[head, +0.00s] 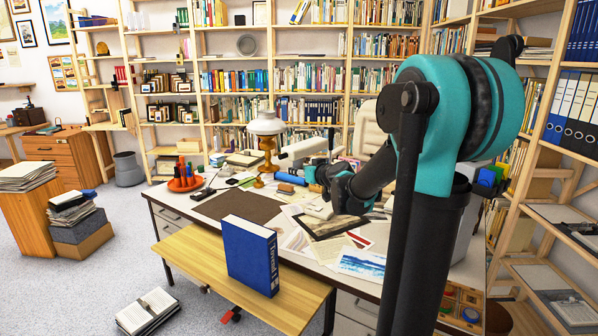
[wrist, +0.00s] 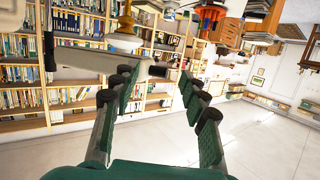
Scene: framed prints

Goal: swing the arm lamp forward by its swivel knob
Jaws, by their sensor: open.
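The white arm lamp (head: 304,148) stretches across above the back of the desk in the head view. In the wrist view its long pale arm (wrist: 95,60) enters from the left, beside a dark upright part. A small dark knob (wrist: 158,71) sits at the arm's right end, and I take it for the swivel knob. It also shows as a dark tip in the head view (head: 283,156). My gripper (wrist: 160,84) is open and empty, its fingers on either side of the knob in the picture. I cannot tell any contact. In the head view my gripper (head: 326,176) is partly hidden by its own wrist.
A brass lamp with a white shade (head: 266,126) stands close to the arm lamp's left end. The desk carries papers, a dark framed print (head: 331,222) and a red pen holder (head: 185,182). A blue book (head: 250,256) stands upright on the wooden bench (head: 190,250) in front. Bookshelves line the back.

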